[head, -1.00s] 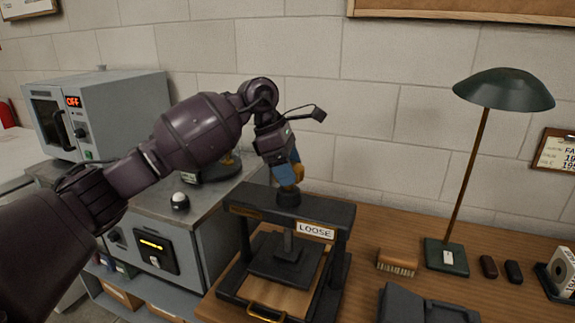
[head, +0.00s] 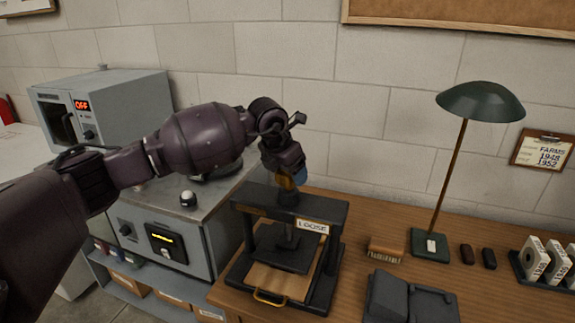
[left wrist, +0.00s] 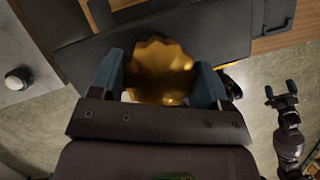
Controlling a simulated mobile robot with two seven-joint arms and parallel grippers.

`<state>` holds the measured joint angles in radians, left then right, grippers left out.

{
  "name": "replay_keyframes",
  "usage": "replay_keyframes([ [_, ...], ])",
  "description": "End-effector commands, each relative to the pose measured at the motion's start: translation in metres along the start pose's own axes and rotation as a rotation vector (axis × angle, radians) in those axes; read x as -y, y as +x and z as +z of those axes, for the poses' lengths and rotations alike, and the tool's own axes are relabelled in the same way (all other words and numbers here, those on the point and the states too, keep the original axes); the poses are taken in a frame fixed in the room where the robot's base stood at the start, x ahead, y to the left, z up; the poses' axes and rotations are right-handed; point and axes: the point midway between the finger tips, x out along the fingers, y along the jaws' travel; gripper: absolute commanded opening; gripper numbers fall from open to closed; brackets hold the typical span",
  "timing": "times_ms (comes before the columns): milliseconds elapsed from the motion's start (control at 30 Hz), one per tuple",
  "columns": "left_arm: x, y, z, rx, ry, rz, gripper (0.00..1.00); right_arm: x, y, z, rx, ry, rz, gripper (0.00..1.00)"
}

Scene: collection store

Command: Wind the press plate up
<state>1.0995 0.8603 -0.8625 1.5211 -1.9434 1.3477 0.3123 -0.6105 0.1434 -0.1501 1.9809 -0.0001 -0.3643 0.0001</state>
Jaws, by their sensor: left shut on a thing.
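The press is a dark frame (head: 335,209) on the wooden bench, with a "LOOSE" label (head: 312,226) on its top beam. The dark press plate (head: 283,252) hangs on its screw inside the frame, above a wooden base board. The brass scalloped knob (left wrist: 160,72) sits on top of the press. My left gripper (head: 289,182) is shut on this knob from above, and its blue fingers flank it in the left wrist view (left wrist: 162,80). The gripper hides most of the knob in the head view. My right gripper (left wrist: 280,91) shows small at the right of the left wrist view, open and empty.
A grey cabinet (head: 165,249) with an oven reading "OFF" (head: 110,112) stands left of the press. A brush (head: 385,249), a dark grey block (head: 408,300), a green lamp (head: 480,103) and a slotted rack (head: 540,262) lie to the right.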

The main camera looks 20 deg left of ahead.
Motion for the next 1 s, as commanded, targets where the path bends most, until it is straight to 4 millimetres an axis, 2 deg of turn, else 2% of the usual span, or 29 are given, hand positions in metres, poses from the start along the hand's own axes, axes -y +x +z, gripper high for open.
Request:
replay_keyframes([
  [500, 0.001, -0.001, 0.001, 0.0, -0.452, 0.188, 0.46, -0.002, -0.008, -0.037, -0.043, -0.002, 0.0, 0.94],
  [733, 0.001, -0.001, 0.001, 0.0, -0.647, 0.268, 0.46, -0.002, -0.008, -0.042, -0.049, -0.002, -0.001, 0.94],
  [1000, 0.0, 0.0, 0.0, -0.002, -0.827, 0.343, 0.46, -0.002, -0.009, -0.038, -0.039, -0.001, 0.0, 0.94],
])
